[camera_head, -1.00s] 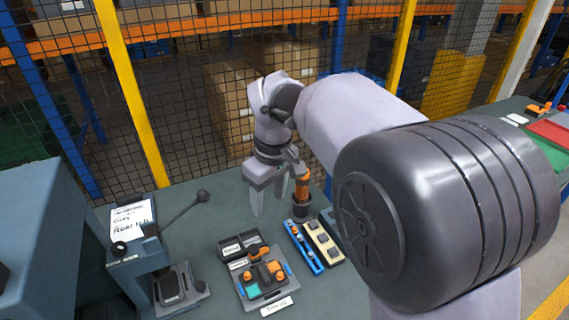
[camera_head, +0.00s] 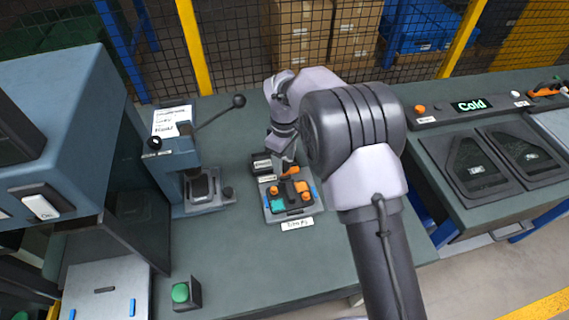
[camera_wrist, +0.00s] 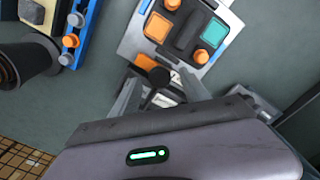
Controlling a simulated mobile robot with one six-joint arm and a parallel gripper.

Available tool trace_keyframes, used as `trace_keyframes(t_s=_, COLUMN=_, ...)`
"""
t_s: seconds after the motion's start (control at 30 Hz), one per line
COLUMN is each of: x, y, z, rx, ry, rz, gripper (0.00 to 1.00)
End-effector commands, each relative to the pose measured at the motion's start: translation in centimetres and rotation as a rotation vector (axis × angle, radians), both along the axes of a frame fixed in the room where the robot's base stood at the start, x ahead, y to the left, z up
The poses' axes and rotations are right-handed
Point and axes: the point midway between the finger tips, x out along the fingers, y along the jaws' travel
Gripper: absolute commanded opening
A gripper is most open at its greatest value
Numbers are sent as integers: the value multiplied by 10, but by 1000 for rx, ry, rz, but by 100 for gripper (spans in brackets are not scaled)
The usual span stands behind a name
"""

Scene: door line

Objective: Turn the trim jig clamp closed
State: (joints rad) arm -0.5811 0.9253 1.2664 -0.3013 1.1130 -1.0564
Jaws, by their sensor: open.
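The trim jig (camera_head: 268,213) is a grey plate on the green bench, with orange pads, a teal piece and a dark middle block. It also shows in the wrist view (camera_wrist: 132,37). Its clamp handle (camera_head: 289,171), orange and dark, is at the plate's far edge. In the wrist view the handle (camera_wrist: 146,63) lies between or just beyond the fingertips; contact cannot be told. My gripper (camera_head: 284,163) is open, pointing down over that far edge. Its two spread fingers show in the wrist view (camera_wrist: 162,88). In the head view my wrist partly hides the handle.
A press with a long lever (camera_head: 219,112) stands left of the jig. A green button (camera_head: 181,292) is at the bench front. Bench in front of the jig is clear.

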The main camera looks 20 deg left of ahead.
Motion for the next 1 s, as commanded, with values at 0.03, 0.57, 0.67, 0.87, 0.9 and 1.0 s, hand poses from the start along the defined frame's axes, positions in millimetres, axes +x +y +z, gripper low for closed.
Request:
trace_keyframes(t_s=0.03, x=0, y=0, z=-4, rx=0, ry=0, rz=0, gripper=53)
trace_keyframes(t_s=0.57, x=0, y=0, z=-5, rx=0, ry=0, rz=0, gripper=4)
trace_keyframes(t_s=0.67, x=0, y=0, z=-5, rx=0, ry=0, rz=0, gripper=0)
trace_keyframes(t_s=0.87, x=0, y=0, z=-5, rx=0, ry=0, rz=-23, gripper=0)
trace_keyframes(t_s=0.9, x=0, y=0, z=-5, rx=0, ry=0, rz=-35, gripper=0)
trace_keyframes(t_s=1.0, x=0, y=0, z=-5, rx=0, ry=0, rz=-80, gripper=0)
